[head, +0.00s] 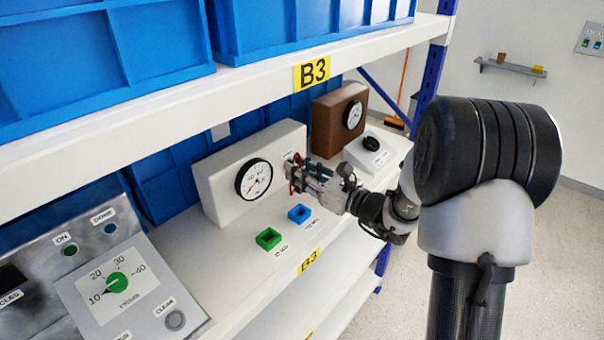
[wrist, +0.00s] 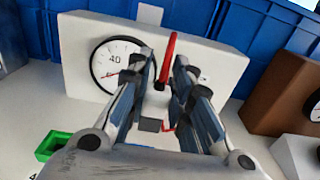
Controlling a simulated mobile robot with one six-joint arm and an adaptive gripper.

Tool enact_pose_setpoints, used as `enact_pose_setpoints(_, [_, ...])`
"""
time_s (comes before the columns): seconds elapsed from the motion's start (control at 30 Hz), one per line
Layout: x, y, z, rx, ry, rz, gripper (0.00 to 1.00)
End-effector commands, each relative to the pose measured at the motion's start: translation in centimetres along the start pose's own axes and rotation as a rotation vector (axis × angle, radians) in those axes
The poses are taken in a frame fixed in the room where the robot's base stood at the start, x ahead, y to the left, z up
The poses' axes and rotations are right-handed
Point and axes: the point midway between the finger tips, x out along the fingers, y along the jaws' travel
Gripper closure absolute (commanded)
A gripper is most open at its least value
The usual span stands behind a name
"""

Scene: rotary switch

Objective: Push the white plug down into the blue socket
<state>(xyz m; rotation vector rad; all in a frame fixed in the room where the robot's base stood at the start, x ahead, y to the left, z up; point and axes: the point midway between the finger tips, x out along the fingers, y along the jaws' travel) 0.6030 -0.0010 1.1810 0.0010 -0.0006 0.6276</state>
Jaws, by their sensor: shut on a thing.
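My gripper (head: 293,175) is in front of the white gauge box, above the shelf and above the blue socket (head: 300,213). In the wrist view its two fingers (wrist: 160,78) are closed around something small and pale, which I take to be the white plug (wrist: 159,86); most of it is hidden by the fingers. A red stick or cord (wrist: 170,55) rises between the fingertips, and a bit of red shows at the gripper in the head view. A gap shows between the gripper and the blue socket, which is hidden in the wrist view.
A green socket (head: 268,239) sits left of the blue one. The white gauge box (head: 215,180) stands behind. A brown gauge box (head: 330,125) and a white box with a black knob (head: 372,150) are to the right. A dial panel (head: 120,285) is at the left.

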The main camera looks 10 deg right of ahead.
Motion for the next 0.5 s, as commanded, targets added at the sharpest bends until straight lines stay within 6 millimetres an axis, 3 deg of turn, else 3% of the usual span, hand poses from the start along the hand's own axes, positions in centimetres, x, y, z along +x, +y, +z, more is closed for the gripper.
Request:
enact_pose_setpoints(0.3, [0.0,0.0,0.1,-0.001,0.000,0.000,1.00])
enact_pose_setpoints(0.5, [0.0,0.0,-1.1,0.000,0.000,0.000,1.00])
